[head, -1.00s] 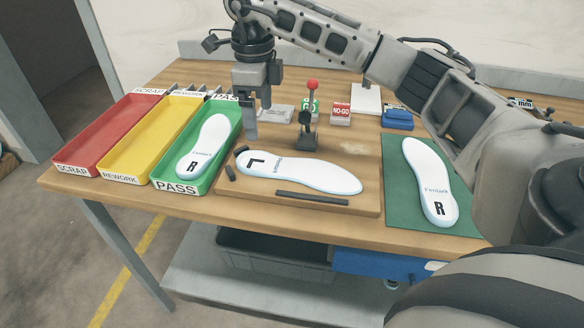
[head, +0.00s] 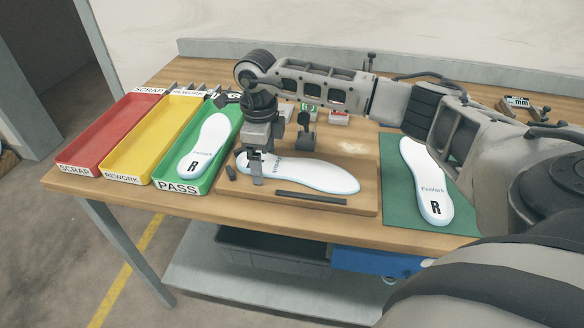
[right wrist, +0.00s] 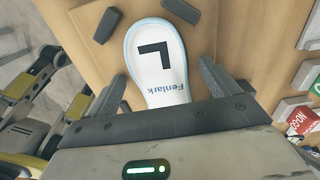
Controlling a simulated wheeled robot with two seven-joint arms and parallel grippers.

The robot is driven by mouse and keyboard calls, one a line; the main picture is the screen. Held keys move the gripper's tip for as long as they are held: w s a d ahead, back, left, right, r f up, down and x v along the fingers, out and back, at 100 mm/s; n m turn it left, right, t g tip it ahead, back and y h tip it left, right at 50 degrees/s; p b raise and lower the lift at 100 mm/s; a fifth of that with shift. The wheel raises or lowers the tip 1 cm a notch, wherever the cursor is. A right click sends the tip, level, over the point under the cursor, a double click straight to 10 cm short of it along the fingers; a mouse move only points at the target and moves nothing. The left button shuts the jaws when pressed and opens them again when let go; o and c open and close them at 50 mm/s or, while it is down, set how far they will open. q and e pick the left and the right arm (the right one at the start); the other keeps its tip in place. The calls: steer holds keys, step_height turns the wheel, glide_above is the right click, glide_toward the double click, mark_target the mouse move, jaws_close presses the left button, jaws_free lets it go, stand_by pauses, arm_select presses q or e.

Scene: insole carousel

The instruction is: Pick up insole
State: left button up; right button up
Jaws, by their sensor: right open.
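A white insole marked L (head: 310,175) lies on the wooden fixture board (head: 352,203) in the middle of the table. My right gripper (head: 257,176) is open over its heel end and partly hides the L in the head view. In the right wrist view the insole (right wrist: 158,58) runs between the two open fingers (right wrist: 162,90), one on each side, with gaps beside it. I cannot tell how high the fingertips are above the board. A white insole marked R (head: 207,145) lies in the green PASS tray, and another R insole (head: 427,180) lies on the green mat.
Red SCRAP (head: 78,167), yellow REWORK (head: 122,174) and green PASS (head: 180,187) trays stand at the left. Dark stop blocks (head: 311,198) sit on the board around the insole. A dark upright gauge (head: 306,135) stands close behind it. The green mat (head: 400,212) is at the right.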

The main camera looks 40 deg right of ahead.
steer(key=c, duration=1.1)
arm_select(q)
steer(key=shift+w+r, duration=0.15)
steer(key=shift+a, duration=0.1)
arm_select(e)
steer(key=shift+r, duration=0.1)
steer(key=shift+r+b, duration=0.3)
steer(key=shift+r, duration=0.3)
arm_select(q)
steer(key=f+b, duration=0.1)
steer(key=b, duration=0.2)
steer(key=shift+d+f, duration=0.1)
steer(key=shift+d, duration=0.25)
arm_select(e)
steer(key=s+r, duration=0.7)
steer(key=s, duration=0.2)
steer(key=s+r, duration=0.4)
steer(key=s, duration=0.1)
steer(key=shift+d+r, duration=0.3)
steer(key=shift+r, duration=0.05)
